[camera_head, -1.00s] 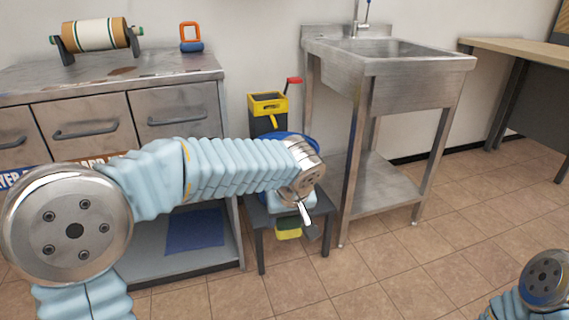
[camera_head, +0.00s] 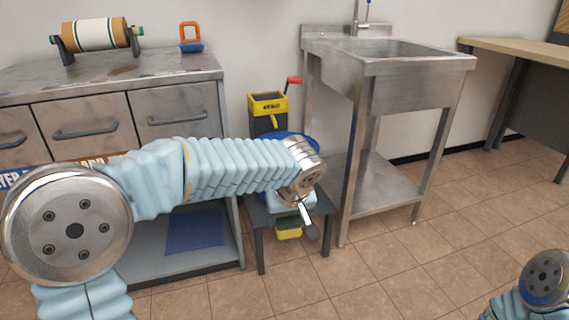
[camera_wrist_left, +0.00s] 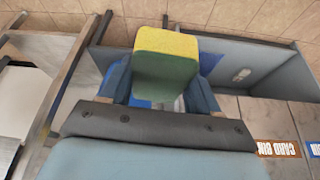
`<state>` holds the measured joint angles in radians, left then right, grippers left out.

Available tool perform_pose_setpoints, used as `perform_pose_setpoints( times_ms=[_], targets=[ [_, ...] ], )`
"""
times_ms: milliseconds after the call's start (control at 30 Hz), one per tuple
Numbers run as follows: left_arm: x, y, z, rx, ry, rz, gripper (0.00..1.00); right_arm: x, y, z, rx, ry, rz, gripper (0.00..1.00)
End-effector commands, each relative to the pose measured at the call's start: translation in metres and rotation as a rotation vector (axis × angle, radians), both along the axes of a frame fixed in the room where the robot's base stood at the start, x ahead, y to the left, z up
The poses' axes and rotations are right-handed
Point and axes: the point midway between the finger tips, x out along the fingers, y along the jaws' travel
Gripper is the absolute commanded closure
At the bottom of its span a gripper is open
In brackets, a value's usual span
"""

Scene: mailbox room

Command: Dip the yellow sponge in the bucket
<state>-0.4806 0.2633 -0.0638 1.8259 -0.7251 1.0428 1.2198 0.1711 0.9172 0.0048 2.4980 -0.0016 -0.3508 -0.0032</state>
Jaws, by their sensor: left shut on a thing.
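The yellow sponge (camera_head: 288,229), with a green side, is held in my left gripper (camera_head: 300,230) in front of the low grey stand. In the left wrist view the sponge (camera_wrist_left: 166,52) sits between the two blue fingers of the left gripper (camera_wrist_left: 160,88), which are shut on it. The blue bucket (camera_head: 312,141) stands on the stand behind my left forearm. Only part of its rim shows, so its inside is hidden. The sponge is lower than the bucket rim and nearer to me, apart from the bucket. My right gripper is out of view.
The low grey stand (camera_head: 258,218) is between a metal drawer cabinet (camera_head: 180,80) and a steel sink (camera_head: 415,85). A yellow wringer with a red handle (camera_head: 268,104) rises at the bucket. A blue mat (camera_head: 195,231) lies on the cabinet's lower shelf. Tiled floor in front is clear.

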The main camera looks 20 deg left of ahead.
Motion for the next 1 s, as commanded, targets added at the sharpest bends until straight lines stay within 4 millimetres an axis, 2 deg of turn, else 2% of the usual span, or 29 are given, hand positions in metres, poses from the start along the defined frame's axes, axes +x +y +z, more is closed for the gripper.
perform_pose_setpoints(
  times_ms=[567,1000],
  targets=[
    [0.000,0.000,0.001,0.000,0.000,0.000,0.63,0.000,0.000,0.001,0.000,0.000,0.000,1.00],
    [0.000,0.000,0.040,0.000,0.000,0.001,0.63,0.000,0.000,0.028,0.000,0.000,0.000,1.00]
  ],
)
